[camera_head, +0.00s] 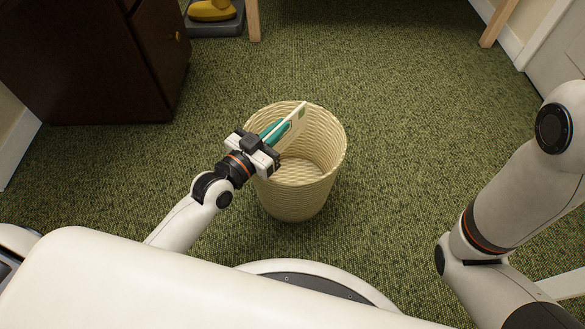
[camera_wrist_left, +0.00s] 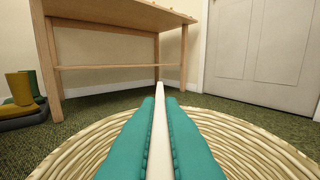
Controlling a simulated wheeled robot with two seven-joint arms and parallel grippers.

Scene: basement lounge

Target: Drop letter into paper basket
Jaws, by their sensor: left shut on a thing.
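A woven cream paper basket (camera_head: 300,195) stands upright on the green carpet in the middle of the head view, its mouth open upward. My left gripper (camera_head: 275,131) reaches over the basket's left rim, its teal fingers shut on a thin cream letter (camera_head: 298,119). The letter is held on edge over the basket's mouth. In the left wrist view the letter (camera_wrist_left: 160,140) is a narrow white strip between the teal fingers, with the basket's rim (camera_wrist_left: 250,135) curving around and below them. The right arm shows at the right of the head view, but its gripper is out of frame.
A dark wooden cabinet (camera_head: 95,60) stands at the upper left. Yellow boots on a grey tray (camera_head: 213,22) lie at the top, beside a wooden table's leg (camera_head: 253,20). The wooden table (camera_wrist_left: 115,12) and a white door (camera_wrist_left: 265,50) show in the wrist view. Carpet around the basket is clear.

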